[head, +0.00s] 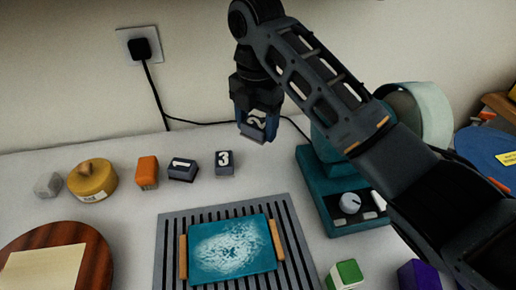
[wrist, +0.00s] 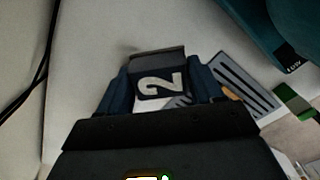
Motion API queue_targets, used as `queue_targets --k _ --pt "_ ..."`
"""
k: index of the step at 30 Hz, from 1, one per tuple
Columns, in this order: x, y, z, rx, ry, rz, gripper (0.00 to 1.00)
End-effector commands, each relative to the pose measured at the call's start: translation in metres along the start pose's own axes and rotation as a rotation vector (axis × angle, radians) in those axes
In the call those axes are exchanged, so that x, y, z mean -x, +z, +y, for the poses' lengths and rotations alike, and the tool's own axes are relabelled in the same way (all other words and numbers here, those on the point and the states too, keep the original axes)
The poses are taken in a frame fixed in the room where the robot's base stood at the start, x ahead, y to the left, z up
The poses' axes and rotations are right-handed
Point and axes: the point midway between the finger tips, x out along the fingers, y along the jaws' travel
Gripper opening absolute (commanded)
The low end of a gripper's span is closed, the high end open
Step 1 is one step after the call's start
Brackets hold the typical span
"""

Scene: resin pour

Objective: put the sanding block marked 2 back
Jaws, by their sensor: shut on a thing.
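The sanding block marked 2 (head: 258,122) is dark blue-grey with a white numeral. It is held in the air in my gripper (head: 256,108), above the back of the table. In the wrist view the block (wrist: 160,84) sits between the two fingers of my gripper (wrist: 161,92), its 2 facing the camera. The block marked 1 (head: 182,169) and the block marked 3 (head: 225,163) rest on the table below and to the left of my gripper, side by side with a small gap.
An orange block (head: 147,172), a yellow round tin (head: 92,180) and a grey lump (head: 48,184) stand left. A slatted rack (head: 166,230) bears a blue resin tray (head: 230,248). A teal machine (head: 325,190) stands right. A black cable (head: 155,95) runs down the wall behind.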

Motion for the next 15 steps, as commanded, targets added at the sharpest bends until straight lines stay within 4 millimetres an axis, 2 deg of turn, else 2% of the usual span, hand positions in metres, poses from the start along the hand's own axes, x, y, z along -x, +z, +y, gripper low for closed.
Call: queue_targets --k 1,6,15 --pt "-0.012 -0.002 0.0 0.0 -0.002 0.005 0.37" --pt "-0.039 -0.001 -0.001 -0.001 -0.003 0.003 0.37" --pt "-0.064 -0.001 -0.001 -0.001 -0.003 0.002 0.37"
